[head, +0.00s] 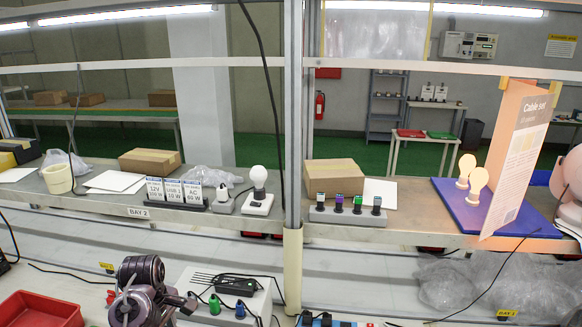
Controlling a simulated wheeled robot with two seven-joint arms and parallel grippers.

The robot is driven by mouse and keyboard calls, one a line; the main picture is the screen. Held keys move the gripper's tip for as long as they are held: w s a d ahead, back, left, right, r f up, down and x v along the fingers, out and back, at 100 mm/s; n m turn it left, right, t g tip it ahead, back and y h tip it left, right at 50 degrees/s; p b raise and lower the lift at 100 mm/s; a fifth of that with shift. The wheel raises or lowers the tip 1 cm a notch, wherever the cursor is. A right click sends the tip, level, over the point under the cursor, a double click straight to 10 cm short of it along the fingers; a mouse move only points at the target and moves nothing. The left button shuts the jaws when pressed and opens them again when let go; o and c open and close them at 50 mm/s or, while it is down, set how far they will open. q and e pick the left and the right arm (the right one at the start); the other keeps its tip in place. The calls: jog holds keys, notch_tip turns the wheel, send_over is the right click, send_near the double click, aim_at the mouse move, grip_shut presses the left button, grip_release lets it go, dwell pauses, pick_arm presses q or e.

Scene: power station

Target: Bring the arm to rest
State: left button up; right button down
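My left arm shows at the bottom left of the head view, a dark metallic wrist and gripper (186,303) in front of the lower bench. The gripper is seen partly from behind, and I cannot tell whether its fingers are apart or closed. No object is clearly seen in it. My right gripper is not in view.
A red tray (40,309) lies left of my arm. A white board (222,297) with green and blue plugs lies to its right. A grey post (292,130) stands mid-view. The shelf holds a white bulb (259,178), cardboard boxes (333,177) and a blue board (497,216).

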pick_arm(q)
jog(key=s+d+f+m+t, duration=0.15)
jog(key=s+d+m, duration=0.25)
jog(key=s+m, duration=0.55)
jog(key=s+d+f+m+t, duration=0.1)
jog(key=s+d+m+t, duration=0.1)
jog(key=s+d+m, duration=0.5)
jog(key=s+a+f+g+b, duration=0.1)
jog(key=s+f+b, duration=0.25)
jog(key=f, duration=1.55)
jog(key=s+a+f+g+b, duration=0.15)
jog(key=f+b, duration=0.35)
jog(key=f, duration=1.4)
jog(key=s+a+f+b, duration=0.1)
jog(key=s+f+b, duration=0.2)
jog(key=s+f, duration=0.6)
jog(key=s+a+f+b, duration=0.2)
jog(key=s+f+b, duration=0.1)
jog(key=s+f, duration=0.7)
notch_tip(320, 180, down, 5)
jog(key=shift+s+a+r+m, duration=0.1)
jog(key=shift+s+a+m, duration=0.15)
jog(key=shift+s+m, duration=0.1)
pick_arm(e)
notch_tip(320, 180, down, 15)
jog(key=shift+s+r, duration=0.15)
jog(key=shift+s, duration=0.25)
pick_arm(q)
jog(key=shift+w, duration=0.1)
